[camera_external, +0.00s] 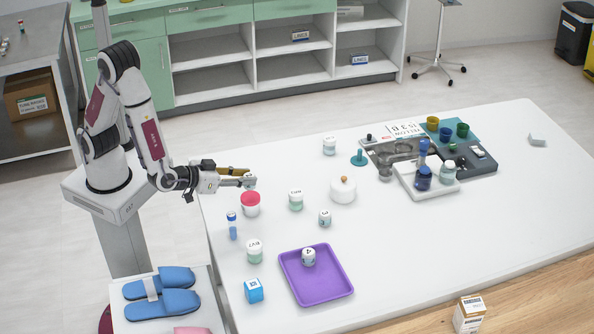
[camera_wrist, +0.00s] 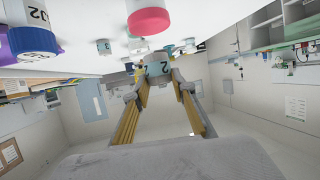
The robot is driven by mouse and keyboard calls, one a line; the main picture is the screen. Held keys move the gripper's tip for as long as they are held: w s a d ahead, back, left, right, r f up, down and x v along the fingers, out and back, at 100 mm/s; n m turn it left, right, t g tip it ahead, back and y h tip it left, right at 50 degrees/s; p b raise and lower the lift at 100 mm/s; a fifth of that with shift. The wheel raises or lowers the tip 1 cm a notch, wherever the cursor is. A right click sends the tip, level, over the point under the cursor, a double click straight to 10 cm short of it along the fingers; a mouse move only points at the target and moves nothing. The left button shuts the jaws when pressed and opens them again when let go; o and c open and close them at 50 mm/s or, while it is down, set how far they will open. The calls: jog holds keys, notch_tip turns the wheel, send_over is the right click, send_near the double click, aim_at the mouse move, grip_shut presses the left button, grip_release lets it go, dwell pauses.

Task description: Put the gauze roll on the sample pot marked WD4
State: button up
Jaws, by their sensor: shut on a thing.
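My gripper (camera_external: 243,182) is at the left end of the white table, just above and behind a pot with a red lid (camera_external: 250,204). It is shut on a small white and teal round thing (camera_wrist: 157,65) marked with a 2, held between the fingertips; it also shows in the external view (camera_external: 249,183). I cannot tell whether it is the gauze roll. A pot with a white marked lid and pale green body (camera_external: 296,201) stands to the right; its mark is too small to read surely. Another pale green pot (camera_external: 254,252) stands nearer the front.
A purple tray (camera_external: 337,285) holds a small jar marked 4 (camera_external: 308,257). A blue tube (camera_external: 232,226), a blue box (camera_external: 253,291), a small jar (camera_external: 325,218) and a white knobbed pot (camera_external: 343,190) stand around. The right front of the table is clear.

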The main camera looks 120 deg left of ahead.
jog(key=shift+f, duration=1.75)
jog(key=shift+f, duration=0.1)
jog(key=o, duration=0.8)
jog(key=shift+s+d+r, duration=0.2)
jog(key=shift+d+r, duration=0.1)
jog(key=shift+d, duration=0.15)
jog(key=shift+v, duration=5.5)
